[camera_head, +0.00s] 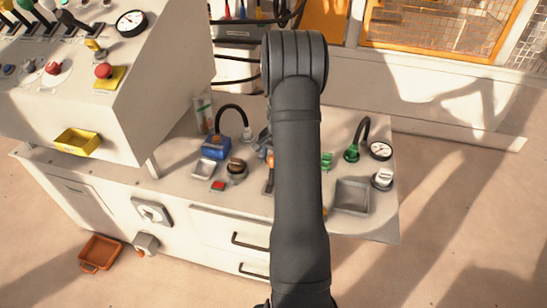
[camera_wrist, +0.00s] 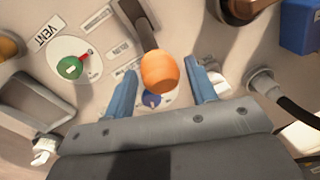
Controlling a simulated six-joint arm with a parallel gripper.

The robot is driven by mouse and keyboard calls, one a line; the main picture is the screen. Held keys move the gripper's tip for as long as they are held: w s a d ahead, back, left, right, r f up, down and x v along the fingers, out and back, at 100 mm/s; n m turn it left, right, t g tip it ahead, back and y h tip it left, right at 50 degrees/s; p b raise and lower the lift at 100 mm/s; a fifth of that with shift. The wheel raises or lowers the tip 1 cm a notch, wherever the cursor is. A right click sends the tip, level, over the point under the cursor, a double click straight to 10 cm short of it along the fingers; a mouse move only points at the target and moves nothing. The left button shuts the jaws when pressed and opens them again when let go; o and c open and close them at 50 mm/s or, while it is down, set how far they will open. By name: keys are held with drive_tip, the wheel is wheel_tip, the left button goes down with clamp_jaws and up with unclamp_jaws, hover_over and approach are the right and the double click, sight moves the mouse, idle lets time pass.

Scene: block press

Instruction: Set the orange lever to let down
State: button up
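The orange lever (camera_wrist: 159,72) shows in the wrist view as a round orange knob on a dark shaft (camera_wrist: 143,27) that runs up to the top edge. My gripper (camera_wrist: 162,83) is open, with one blue finger on each side of the knob. A visible gap lies between the knob and each finger, so it is not gripped. In the head view my dark arm covers most of the lever and the gripper. Only a small orange patch (camera_head: 267,155) shows at the arm's left edge. The lever's setting cannot be read.
Close by in the wrist view are a green dial with a red pointer (camera_wrist: 72,67) beside a VENT label, a blue dial (camera_wrist: 152,100) and a hose fitting (camera_wrist: 262,84). In the head view a blue box (camera_head: 215,147) stands left and a grey tray (camera_head: 352,195) right.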

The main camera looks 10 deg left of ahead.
clamp_jaws()
drive_tip(key=shift+s+r+t, duration=0.25)
drive_tip(key=shift+s+t, duration=0.25)
drive_tip(key=shift+s, duration=0.15)
drive_tip(key=s+f+t, duration=0.1)
drive_tip(key=s+t, duration=0.1)
drive_tip(key=s, duration=0.8)
drive_tip(key=shift+s+f, duration=0.2)
drive_tip(key=shift+s, duration=0.05)
drive_tip(key=shift+o, duration=0.4)
unclamp_jaws()
drive_tip(key=shift+o, duration=0.9)
drive_tip(key=shift+w, duration=0.1)
drive_tip(key=shift+r, duration=0.1)
